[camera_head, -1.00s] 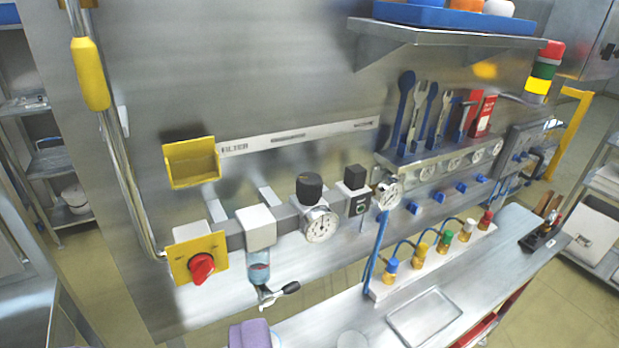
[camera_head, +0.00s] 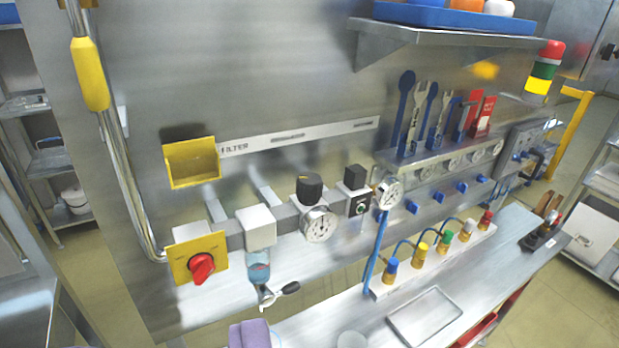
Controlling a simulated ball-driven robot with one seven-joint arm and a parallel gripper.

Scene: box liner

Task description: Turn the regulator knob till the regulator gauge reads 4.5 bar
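The regulator knob (camera_head: 309,187) is a black ribbed cap on top of the regulator, in the middle of the air line on the steel panel. The regulator gauge (camera_head: 319,224) is a round white dial on the front just below the knob. Its needle and figures are too small to read. A second white gauge (camera_head: 389,193) stands further right, past a black-topped block (camera_head: 356,179). My gripper is not in the picture, so its distance from the knob does not show. Nothing covers the knob.
Left of the regulator are a red rotary switch (camera_head: 202,267) on a yellow plate and a filter bowl (camera_head: 259,267) with a lever below. A yellow bin (camera_head: 192,162) and a steel shelf (camera_head: 440,38) project from the panel. A blue hose (camera_head: 376,252) hangs at right. Space before the knob looks clear.

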